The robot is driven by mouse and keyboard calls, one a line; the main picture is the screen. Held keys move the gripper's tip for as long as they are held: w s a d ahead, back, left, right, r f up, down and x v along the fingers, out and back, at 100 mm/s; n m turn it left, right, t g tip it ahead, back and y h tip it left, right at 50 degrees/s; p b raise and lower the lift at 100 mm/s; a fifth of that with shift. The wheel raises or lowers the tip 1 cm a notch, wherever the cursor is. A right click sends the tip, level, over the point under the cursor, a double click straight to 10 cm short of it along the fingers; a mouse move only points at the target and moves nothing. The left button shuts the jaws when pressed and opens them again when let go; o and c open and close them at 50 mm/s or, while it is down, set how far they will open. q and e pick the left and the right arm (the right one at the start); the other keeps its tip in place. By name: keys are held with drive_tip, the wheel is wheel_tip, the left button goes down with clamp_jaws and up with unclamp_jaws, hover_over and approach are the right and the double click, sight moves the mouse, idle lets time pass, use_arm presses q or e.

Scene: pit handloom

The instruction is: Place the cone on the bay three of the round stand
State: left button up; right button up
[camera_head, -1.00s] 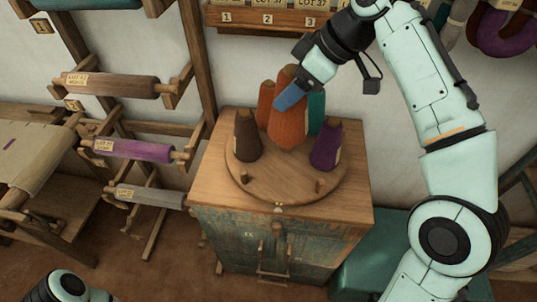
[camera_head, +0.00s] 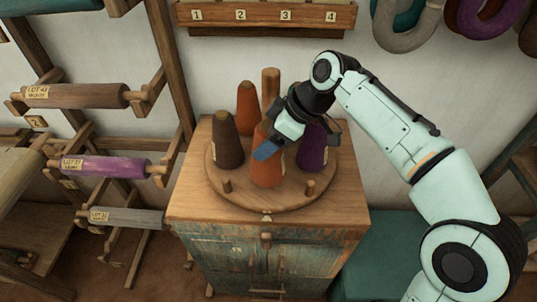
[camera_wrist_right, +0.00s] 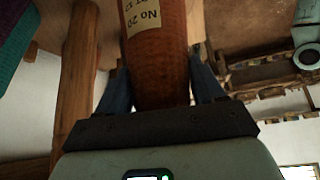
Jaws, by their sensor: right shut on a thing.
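My right gripper (camera_head: 277,143) is shut on an orange cone (camera_head: 266,172), held upright at the middle of the round stand (camera_head: 245,199). Its "No 20" label shows in the right wrist view (camera_wrist_right: 142,18), between the fingers (camera_wrist_right: 160,92). Whether its base touches the stand I cannot tell. The wooden stand has a centre post (camera_head: 270,88) behind the held cone. Two bare pegs show at the front left (camera_head: 227,186) and front right (camera_head: 310,187). No bay numbers are readable on it. My left gripper is out of view.
A brown cone (camera_head: 228,142) stands left, another orange cone (camera_head: 247,106) behind, and a purple cone (camera_head: 311,152) right. Teal yarn (camera_wrist_right: 22,85) shows in the wrist view. The stand is on a wooden cabinet (camera_head: 200,212). Racked rolls (camera_head: 95,167) are at left.

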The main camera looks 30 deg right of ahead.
drive_tip(key=shift+f+b, duration=0.5)
drive_tip(key=shift+f, duration=1.5)
drive_tip(key=shift+f, duration=0.2)
drive_tip(key=o, duration=1.6)
drive_tip(key=shift+c, duration=0.2)
drive_tip(key=shift+r, duration=0.15)
drive_tip(key=shift+d+r, duration=0.1)
drive_tip(key=shift+r, duration=0.2)
drive_tip(key=p+v, duration=0.2)
drive_tip(key=v, duration=0.9)
drive_tip(key=shift+s+r, duration=0.1)
drive_tip(key=shift+r, duration=0.05)
